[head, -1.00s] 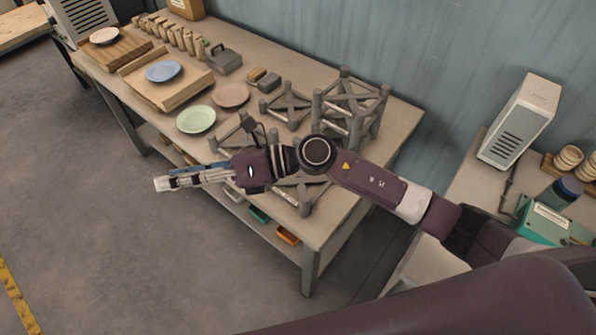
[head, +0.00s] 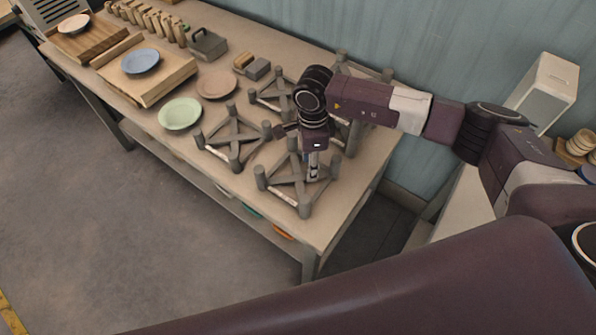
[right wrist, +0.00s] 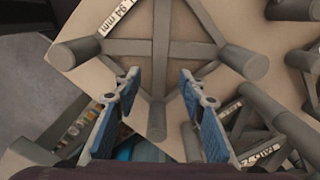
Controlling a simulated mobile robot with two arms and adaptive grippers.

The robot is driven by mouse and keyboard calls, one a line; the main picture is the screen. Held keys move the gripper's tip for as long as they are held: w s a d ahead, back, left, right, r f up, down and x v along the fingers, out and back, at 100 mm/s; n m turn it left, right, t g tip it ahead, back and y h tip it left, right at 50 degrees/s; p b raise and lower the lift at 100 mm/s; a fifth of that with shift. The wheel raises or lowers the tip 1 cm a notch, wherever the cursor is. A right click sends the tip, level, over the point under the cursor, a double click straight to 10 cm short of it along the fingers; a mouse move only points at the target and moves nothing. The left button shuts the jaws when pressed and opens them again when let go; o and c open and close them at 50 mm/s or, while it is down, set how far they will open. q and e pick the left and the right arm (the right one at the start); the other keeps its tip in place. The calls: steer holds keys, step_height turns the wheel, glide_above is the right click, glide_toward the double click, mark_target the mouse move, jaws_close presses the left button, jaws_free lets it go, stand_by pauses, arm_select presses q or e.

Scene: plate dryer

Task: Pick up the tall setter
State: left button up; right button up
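Several grey setters, cross-shaped frames with round corner posts, stand on the table. The tallest-looking setter (head: 352,140) is at the back right, largely hidden behind my right arm. A front-right setter (head: 273,183) lies under my right gripper (head: 313,172), which points down over it. In the right wrist view, the gripper (right wrist: 159,78) is open with blue finger pads spread apart. The front-right setter (right wrist: 160,50) shows below with a printed label, and one post lies between the fingers in the picture. I see no contact. My left gripper is out of view.
Other setters stand at the middle left (head: 232,140) and behind (head: 270,98). A green plate (head: 180,114), a pink plate (head: 216,85) and a blue plate (head: 141,62) lie to the left. A wall closes the back; open floor lies in front.

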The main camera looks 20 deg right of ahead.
mark_target(298, 173)
step_height(298, 173, down, 3)
steer(key=shift+f+p, duration=0.2)
steer(key=shift+p, duration=0.55)
steer(key=shift+f, duration=0.35)
jaws_close()
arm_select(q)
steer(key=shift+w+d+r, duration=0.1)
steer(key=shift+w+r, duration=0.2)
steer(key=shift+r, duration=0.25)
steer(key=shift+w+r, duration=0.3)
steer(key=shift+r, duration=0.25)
